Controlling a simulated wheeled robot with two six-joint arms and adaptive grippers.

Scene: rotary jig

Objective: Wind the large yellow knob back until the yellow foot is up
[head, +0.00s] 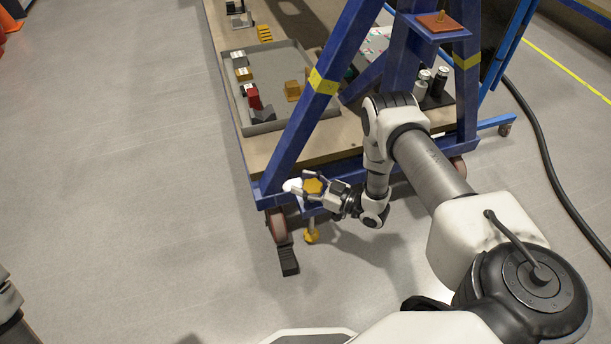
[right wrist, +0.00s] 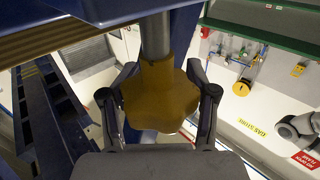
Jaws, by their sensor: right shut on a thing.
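The large yellow knob (head: 313,186) sits at the near corner of the blue frame, at the lower end of a grey rod. My right gripper (head: 308,188) reaches it from the right and is shut on it. In the right wrist view the lobed knob (right wrist: 160,96) fills the space between the two dark fingers (right wrist: 160,104), one finger on each side. The yellow foot (head: 311,236) shows below the knob, close to the floor. I cannot tell whether it touches the floor. My left gripper is not in view; only part of my left arm shows at the left edge.
A red caster wheel (head: 277,226) and a black pedal-like piece (head: 288,260) are just left of the foot. The blue frame (head: 318,92) rises beside my right arm. A grey tray (head: 234,103) with small parts lies on the bench. The floor to the left is clear.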

